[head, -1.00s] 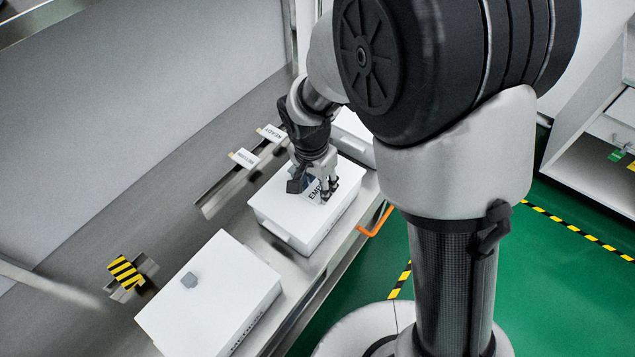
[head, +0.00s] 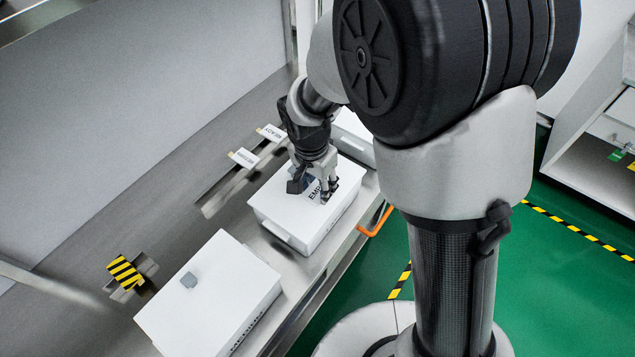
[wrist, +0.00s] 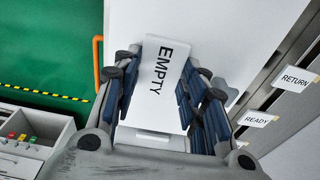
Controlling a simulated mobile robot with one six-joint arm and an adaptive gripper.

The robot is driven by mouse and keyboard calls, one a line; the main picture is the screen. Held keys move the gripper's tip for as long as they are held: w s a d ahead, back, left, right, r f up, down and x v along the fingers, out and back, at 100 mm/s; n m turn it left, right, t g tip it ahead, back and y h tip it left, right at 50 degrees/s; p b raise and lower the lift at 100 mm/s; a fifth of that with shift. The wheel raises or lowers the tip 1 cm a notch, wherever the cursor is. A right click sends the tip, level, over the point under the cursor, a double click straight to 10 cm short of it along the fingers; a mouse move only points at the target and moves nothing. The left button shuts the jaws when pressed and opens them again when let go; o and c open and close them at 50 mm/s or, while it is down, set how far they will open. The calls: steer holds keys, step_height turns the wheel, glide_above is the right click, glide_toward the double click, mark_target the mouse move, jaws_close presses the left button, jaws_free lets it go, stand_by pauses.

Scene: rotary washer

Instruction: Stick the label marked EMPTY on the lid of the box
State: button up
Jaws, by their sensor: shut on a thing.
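The EMPTY label (wrist: 162,72) is a white card with black letters, held between the blue fingers of my gripper (wrist: 160,95) in the wrist view. In the head view my gripper (head: 322,190) is over the lid of the middle white box (head: 282,205), and the label's letters (head: 315,192) show beside the fingers. The label is close to the lid; I cannot tell whether it touches. The lid (wrist: 225,40) also fills the upper middle of the wrist view, behind the label.
A rack at the back holds labels marked READY (head: 271,132) and RETURN (head: 243,158). A third box (head: 352,135) is behind my arm. An orange handle (head: 377,221) juts from the bench edge.

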steer(key=o, duration=0.8)
step_height(320, 180, up, 12)
steer(key=s, duration=0.1)
steer(key=s+d+r+n+t, duration=0.1)
steer(key=s+d+r+n, duration=0.1)
steer(key=s+d, duration=0.2)
steer(key=s+d+r+n+t, duration=0.1)
steer(key=s+d+r+n, duration=0.2)
steer(key=s, duration=0.5)
steer(key=s+d+r+n+t, duration=0.1)
steer(key=s+d+r+n, duration=0.1)
steer(key=s+d, duration=0.4)
steer(key=shift+s+r+n+y, duration=0.2)
steer(key=shift+r+n+y, duration=0.15)
steer(key=shift+r, duration=0.3)
